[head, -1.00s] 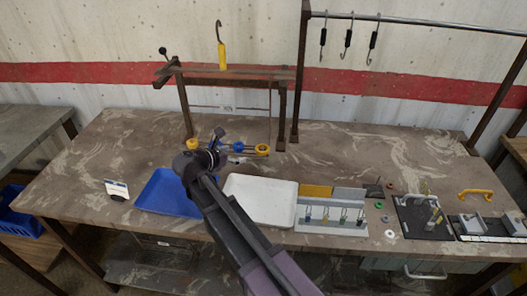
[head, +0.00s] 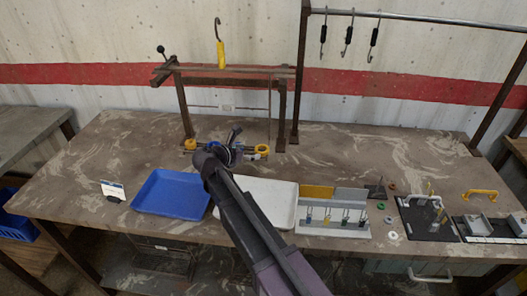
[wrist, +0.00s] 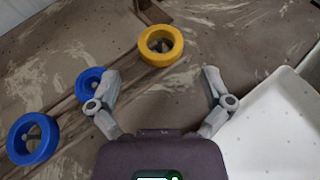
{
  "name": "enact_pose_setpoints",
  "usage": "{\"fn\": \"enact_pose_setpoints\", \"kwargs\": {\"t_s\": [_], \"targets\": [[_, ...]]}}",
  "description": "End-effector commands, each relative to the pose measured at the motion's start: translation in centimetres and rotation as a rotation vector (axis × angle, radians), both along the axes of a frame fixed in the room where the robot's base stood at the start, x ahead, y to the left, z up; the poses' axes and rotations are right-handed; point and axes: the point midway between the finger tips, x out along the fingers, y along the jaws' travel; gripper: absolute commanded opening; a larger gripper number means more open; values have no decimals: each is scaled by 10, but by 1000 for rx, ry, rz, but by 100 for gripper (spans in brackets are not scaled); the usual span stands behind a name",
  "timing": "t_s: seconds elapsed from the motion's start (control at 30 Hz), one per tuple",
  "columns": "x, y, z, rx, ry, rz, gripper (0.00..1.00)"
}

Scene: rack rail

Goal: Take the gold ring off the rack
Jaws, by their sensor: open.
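The gold ring (wrist: 160,46) faces the wrist camera, with a dark post end in its hole. In the head view the gold ring (head: 262,150) is at the right end of the low rack under the wooden frame. My gripper (wrist: 162,76) is open and empty. Its two fingers are spread on either side below the ring in the wrist view, apart from it. A small blue ring (wrist: 88,82) is beside the left finger, which partly covers it. A larger blue ring (wrist: 32,138) is further left. My arm hides the middle of the rack in the head view.
A white tray (wrist: 270,135) lies close to the right finger. A blue tray (head: 170,192) is at the left. The wooden frame (head: 284,110) stands behind the rack. A yellow-handled hook (head: 221,52) is above it. The table's right side holds fixtures.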

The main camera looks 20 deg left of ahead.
Motion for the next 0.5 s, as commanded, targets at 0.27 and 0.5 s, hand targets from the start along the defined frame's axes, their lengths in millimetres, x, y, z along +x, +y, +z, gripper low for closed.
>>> {"fn": "enact_pose_setpoints", "kwargs": {"t_s": [0.27,0.5], "targets": [[19,-8,-11,0,0,-1,100],[41,-17,-20,0,0,0,100]]}}
